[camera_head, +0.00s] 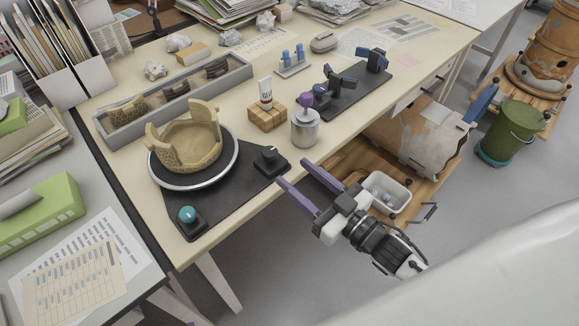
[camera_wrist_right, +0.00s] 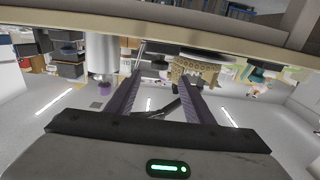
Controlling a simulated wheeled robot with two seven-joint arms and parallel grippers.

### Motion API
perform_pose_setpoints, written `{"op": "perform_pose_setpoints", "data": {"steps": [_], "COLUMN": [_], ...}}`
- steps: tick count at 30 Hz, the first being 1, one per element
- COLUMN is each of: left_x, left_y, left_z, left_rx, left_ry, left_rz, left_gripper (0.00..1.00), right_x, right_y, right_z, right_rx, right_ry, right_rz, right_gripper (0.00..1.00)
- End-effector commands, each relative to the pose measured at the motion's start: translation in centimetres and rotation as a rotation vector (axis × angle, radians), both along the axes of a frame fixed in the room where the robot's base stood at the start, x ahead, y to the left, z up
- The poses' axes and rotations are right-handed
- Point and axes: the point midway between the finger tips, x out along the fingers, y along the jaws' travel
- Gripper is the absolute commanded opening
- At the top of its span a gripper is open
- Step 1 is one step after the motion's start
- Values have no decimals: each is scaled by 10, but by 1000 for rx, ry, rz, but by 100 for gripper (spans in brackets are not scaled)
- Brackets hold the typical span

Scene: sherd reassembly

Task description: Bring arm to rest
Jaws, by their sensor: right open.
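My right gripper (camera_head: 291,171) is open and empty, with two purple fingers, off the front edge of the desk. Its fingers also show in the right wrist view (camera_wrist_right: 158,78), with nothing between them. A partly rebuilt tan pot (camera_head: 190,146) with a broken, uneven rim stands on a round turntable (camera_head: 232,176) to the left of the gripper. In the upside-down right wrist view the pot (camera_wrist_right: 196,72) appears beyond the fingers. Several loose sherds (camera_head: 174,91) lie in a long grey tray (camera_head: 140,131) behind the pot. My left gripper is not in view.
A metal jar (camera_head: 305,132) with a purple top stands near the desk edge, beside a wooden block (camera_head: 267,117) holding a white tube. A teal knob (camera_head: 187,216) and a black knob (camera_head: 269,155) flank the turntable.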

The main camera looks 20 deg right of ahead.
Motion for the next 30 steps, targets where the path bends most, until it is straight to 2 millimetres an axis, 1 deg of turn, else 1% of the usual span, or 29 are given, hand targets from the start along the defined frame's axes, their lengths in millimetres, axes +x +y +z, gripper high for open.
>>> {"op": "perform_pose_setpoints", "data": {"steps": [15, 17, 18, 20, 23, 24, 26, 27, 30], "left_x": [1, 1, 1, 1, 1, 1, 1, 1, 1], "left_y": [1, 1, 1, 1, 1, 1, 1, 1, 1], "left_z": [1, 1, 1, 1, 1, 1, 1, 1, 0], "left_rx": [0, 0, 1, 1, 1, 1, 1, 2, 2], "left_ry": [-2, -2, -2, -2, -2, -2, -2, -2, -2], "left_rz": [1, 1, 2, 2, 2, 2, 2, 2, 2], "left_gripper": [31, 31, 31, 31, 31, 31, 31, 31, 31], "right_x": [-2, -3, -5, -13, -38, -53, -76, -92, -128], "right_y": [-1, -1, -1, -1, 1, 2, 7, 10, 20], "right_z": [0, -2, -7, -23, -67, -86, -113, -128, -156], "right_rx": [0, -1, -3, -10, -43, -58, -82, -97, -124], "right_ry": [-1, 7, 26, 81, 246, 324, 438, 509, 653], "right_rz": [0, -4, -14, -40, -99, -118, -133, -136, -126], "right_gripper": [48, 48, 48, 48, 48, 48, 48, 48, 48]}}
